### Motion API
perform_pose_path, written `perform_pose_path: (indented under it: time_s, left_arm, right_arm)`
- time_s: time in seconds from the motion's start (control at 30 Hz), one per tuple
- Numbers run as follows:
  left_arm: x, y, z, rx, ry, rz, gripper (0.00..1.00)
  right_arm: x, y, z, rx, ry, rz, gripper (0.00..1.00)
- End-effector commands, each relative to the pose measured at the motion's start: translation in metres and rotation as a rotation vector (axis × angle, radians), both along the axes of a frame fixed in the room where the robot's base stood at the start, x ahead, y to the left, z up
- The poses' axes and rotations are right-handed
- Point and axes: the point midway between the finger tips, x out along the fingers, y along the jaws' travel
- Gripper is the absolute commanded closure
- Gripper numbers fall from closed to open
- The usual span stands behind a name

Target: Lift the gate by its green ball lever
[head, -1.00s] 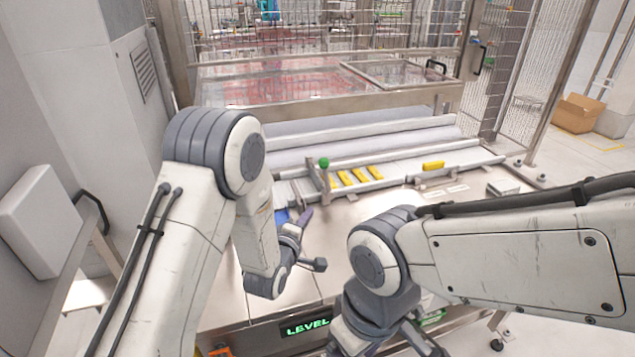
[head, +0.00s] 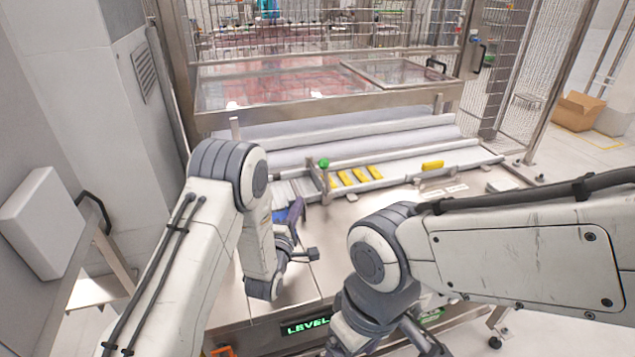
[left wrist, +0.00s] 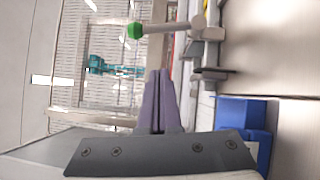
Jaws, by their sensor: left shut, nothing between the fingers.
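The green ball (head: 324,163) tops the lever of the gate (head: 325,181), at the left end of the channel holding yellow pieces. In the left wrist view the green ball (left wrist: 135,30) sits on a pale rod, ahead of my fingertips. My left gripper (head: 299,204) is shut and empty, its purple-grey fingers together. It is in front and slightly left of the lever, apart from the ball. It also shows in the left wrist view (left wrist: 159,74). My right gripper (head: 432,347) is partly cut off by the bottom edge, so its jaw state is unclear.
Several yellow pieces (head: 360,175) lie in the channel right of the gate; another yellow piece (head: 432,165) lies farther right. A blue block or bin (left wrist: 243,130) is close beside my left fingers. Pale rollers (head: 360,132) run behind. The steel tabletop in front is mostly clear.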

Motion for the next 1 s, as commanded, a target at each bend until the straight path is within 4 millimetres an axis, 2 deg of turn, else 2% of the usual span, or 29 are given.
perform_pose_path:
  time_s: [0.1,0.33,0.4,0.6,1.0]
  left_arm:
    - [0.025,-0.007,0.006,-0.001,-0.003,-0.001,1.00]
    - [0.066,-0.018,0.009,0.000,-0.001,0.000,1.00]
    - [0.070,-0.032,0.012,0.000,0.000,-0.003,1.00]
    - [0.080,-0.049,0.014,0.000,0.001,-0.001,1.00]
    - [0.082,-0.052,0.013,0.000,0.001,0.000,1.00]
  right_arm:
    - [0.000,0.000,0.011,0.000,0.000,0.000,0.20]
    - [0.000,0.000,0.022,0.000,0.000,0.000,0.20]
    - [0.000,0.000,0.028,0.000,0.000,0.000,0.20]
    - [0.000,0.000,0.034,0.000,0.000,0.000,0.20]
    - [0.000,0.000,0.034,0.000,0.000,0.000,0.20]
